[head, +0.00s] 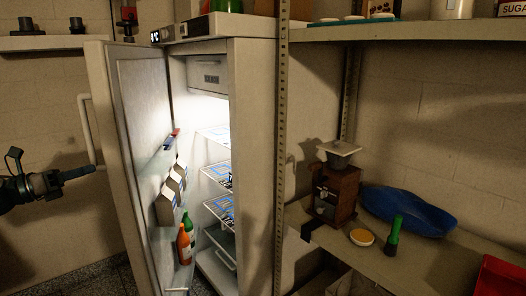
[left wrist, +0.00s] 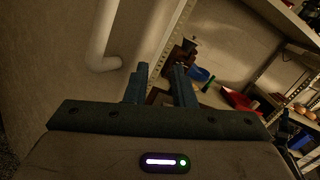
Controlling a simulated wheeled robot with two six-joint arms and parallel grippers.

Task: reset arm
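My left gripper (head: 80,173) comes in from the left in the head view, with its fingers pointing right toward the open fridge door (head: 140,150). Its tips overlap the lower end of the white door handle (head: 86,125) in the picture. In the left wrist view the two dark fingers (left wrist: 159,85) stand apart with nothing between them. The handle (left wrist: 101,40) shows there to the left of the fingers, not between them. My right gripper does not clearly show.
The lit fridge interior (head: 212,150) has several shelves. The door holds cartons (head: 167,205) and bottles (head: 185,242).

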